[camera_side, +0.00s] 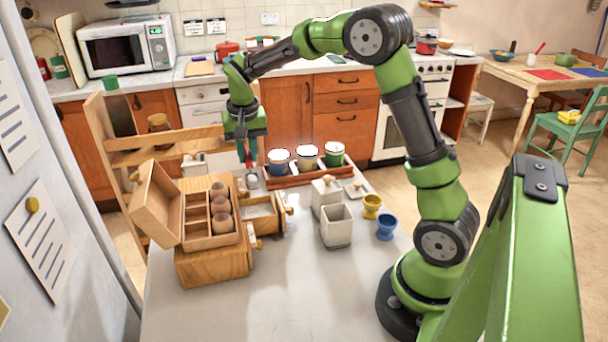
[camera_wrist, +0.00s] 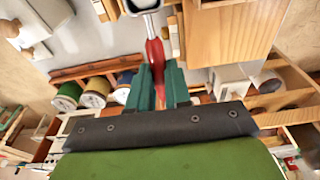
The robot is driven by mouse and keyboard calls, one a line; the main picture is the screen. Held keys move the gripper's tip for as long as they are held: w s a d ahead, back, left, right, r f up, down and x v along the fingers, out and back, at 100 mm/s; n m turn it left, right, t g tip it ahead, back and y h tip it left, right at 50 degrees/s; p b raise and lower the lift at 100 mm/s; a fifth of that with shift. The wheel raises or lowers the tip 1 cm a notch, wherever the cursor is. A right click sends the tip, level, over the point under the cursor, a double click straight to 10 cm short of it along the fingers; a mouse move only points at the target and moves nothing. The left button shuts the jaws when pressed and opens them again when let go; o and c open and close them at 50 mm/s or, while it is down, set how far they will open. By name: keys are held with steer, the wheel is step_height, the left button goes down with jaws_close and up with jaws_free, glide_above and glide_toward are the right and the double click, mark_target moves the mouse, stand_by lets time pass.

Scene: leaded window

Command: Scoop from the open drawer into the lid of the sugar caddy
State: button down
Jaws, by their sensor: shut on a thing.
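My gripper (camera_side: 246,140) is shut on the red handle of a scoop, which hangs down from it. The red handle (camera_wrist: 156,62) also shows between the fingers in the wrist view, with the metal bowl (camera_wrist: 143,5) cut off at the top edge. I cannot tell whether the bowl holds anything. The open drawer (camera_side: 262,217), with pale contents, juts from the right side of a wooden chest (camera_side: 212,266); the scoop is behind it, near its far end. An open white square caddy (camera_side: 337,228) stands right of the drawer. A small white lid (camera_side: 356,191) with a knob lies behind it.
A lidded white caddy (camera_side: 325,190) stands behind the open one. A wooden tray (camera_side: 300,177) of several jars lies behind. Yellow (camera_side: 371,206) and blue (camera_side: 386,228) egg cups stand at right. The front counter is clear.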

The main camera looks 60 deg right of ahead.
steer(key=s+d, duration=0.2)
steer(key=s, duration=0.4)
steer(key=s+d, duration=0.2)
steer(key=s, duration=0.5)
steer(key=s+d, duration=0.3)
steer(key=s, duration=0.3)
steer(key=shift+s+r, duration=0.1)
steer(key=shift+s, duration=0.2)
steer(key=shift+w+a+g, duration=0.1)
steer(key=shift+g, duration=0.2)
steer(key=g+h, duration=0.3)
steer(key=shift+w+a+f+g+h, duration=0.3)
steer(key=shift+w+a+f+h, duration=0.05)
steer(key=shift+a+h, duration=0.05)
steer(key=g+h, duration=0.1)
steer(key=f+g+h, duration=0.1)
steer(key=g+h, duration=0.1)
steer(key=shift+w+a+f+m+g, duration=0.2)
steer(key=shift+w+a+m+g, duration=0.1)
steer(key=shift+g, duration=0.1)
steer(key=g+h, duration=0.2)
steer(key=g, duration=0.1)
steer(key=shift+w+a+f+h, duration=0.2)
steer(key=shift+f+h, duration=0.1)
steer(key=shift+h, duration=0.1)
steer(key=shift+r, duration=2.55)
